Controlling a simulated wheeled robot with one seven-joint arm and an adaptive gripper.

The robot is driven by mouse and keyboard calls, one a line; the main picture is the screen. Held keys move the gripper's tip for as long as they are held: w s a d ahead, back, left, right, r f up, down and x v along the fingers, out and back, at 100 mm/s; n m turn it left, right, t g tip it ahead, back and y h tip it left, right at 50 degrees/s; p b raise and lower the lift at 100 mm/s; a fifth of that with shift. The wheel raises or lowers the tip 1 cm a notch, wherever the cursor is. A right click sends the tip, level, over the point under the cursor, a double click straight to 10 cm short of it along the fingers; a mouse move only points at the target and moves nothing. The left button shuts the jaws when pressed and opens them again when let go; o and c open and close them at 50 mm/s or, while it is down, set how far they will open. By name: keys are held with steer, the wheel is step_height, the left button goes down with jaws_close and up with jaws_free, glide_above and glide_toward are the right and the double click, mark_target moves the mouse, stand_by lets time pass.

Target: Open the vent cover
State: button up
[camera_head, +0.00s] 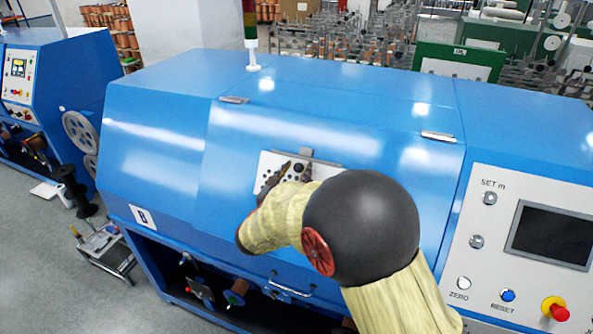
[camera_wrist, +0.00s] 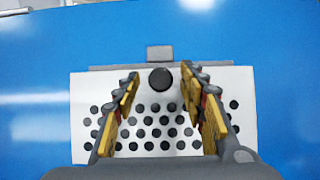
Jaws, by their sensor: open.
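The vent cover (camera_wrist: 85,83) is a light grey plate with rows of round black holes, set in the sloping blue panel of the machine. It also shows in the head view (camera_head: 268,161), partly hidden by my arm. A round black knob (camera_wrist: 160,78) sits near its top middle. A grey tab and a thin bar, like a hinge (camera_wrist: 159,53), run along its top edge. My gripper (camera_wrist: 160,85) is open in front of the plate. Its yellow-padded fingers stand left and right of the knob, apart from it in the picture. I cannot tell how deep they reach.
The blue machine (camera_head: 160,150) fills the middle. A control panel (camera_head: 520,240) with a screen and buttons is at the right. A handle (camera_head: 290,290) shows below the blue panel. A small cart (camera_head: 105,245) stands at the left on open grey floor.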

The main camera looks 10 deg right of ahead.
steer(key=shift+c, duration=1.4)
steer(key=c, duration=0.7)
jaws_close()
